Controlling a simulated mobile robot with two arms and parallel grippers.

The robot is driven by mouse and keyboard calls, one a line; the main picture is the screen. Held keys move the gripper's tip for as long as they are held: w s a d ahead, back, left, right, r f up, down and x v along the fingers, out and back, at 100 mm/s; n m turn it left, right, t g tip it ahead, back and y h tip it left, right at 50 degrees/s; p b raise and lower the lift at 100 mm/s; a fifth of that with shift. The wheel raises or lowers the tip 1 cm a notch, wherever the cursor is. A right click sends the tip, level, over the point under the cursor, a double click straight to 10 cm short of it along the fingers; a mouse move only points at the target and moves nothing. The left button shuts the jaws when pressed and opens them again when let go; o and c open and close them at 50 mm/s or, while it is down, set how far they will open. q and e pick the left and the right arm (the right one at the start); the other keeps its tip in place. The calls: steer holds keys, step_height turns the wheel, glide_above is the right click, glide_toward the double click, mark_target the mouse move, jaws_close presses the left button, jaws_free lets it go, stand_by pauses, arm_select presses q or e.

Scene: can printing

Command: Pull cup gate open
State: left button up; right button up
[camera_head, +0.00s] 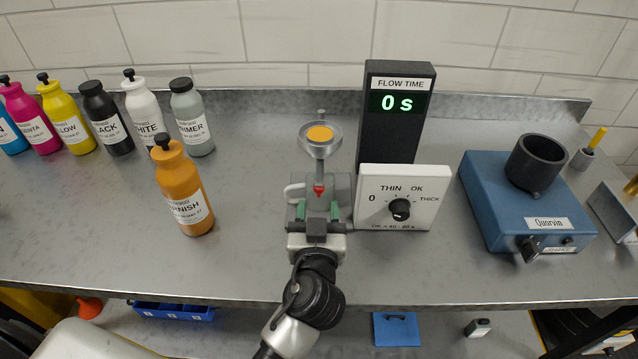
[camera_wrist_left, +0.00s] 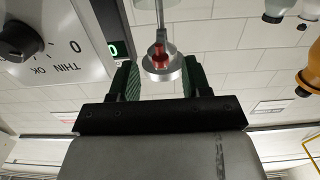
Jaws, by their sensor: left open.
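The flow cup (camera_head: 320,142) is a grey metal funnel with orange liquid in it, held on a stand behind my left gripper. Its small red gate (camera_head: 319,189) shows below the funnel. My left gripper (camera_head: 318,209) is open, with its green-padded fingers on either side of the red gate in the head view. In the left wrist view, the red gate (camera_wrist_left: 160,54) and a round metal part of the cup (camera_wrist_left: 161,70) appear between the open fingers (camera_wrist_left: 160,82). I cannot tell whether either finger touches the gate. My right gripper is out of view.
A flow time display (camera_head: 397,104) reads 0 s, and a white dial box (camera_head: 402,195) stands close to the right of my gripper. An orange varnish bottle (camera_head: 182,190) stands left, with several bottles behind it. A blue shaker (camera_head: 520,205) is at right.

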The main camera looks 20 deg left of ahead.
mark_target(319, 197)
arm_select(q)
steer(key=p+x, duration=0.1)
steer(key=x, duration=0.3)
steer(key=shift+w, duration=0.25)
steer(key=shift+w+a, duration=0.15)
steer(key=shift+w, duration=0.25)
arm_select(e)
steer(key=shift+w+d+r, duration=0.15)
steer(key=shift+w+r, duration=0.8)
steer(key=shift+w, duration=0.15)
arm_select(q)
steer(key=shift+f, duration=0.1)
jaws_close()
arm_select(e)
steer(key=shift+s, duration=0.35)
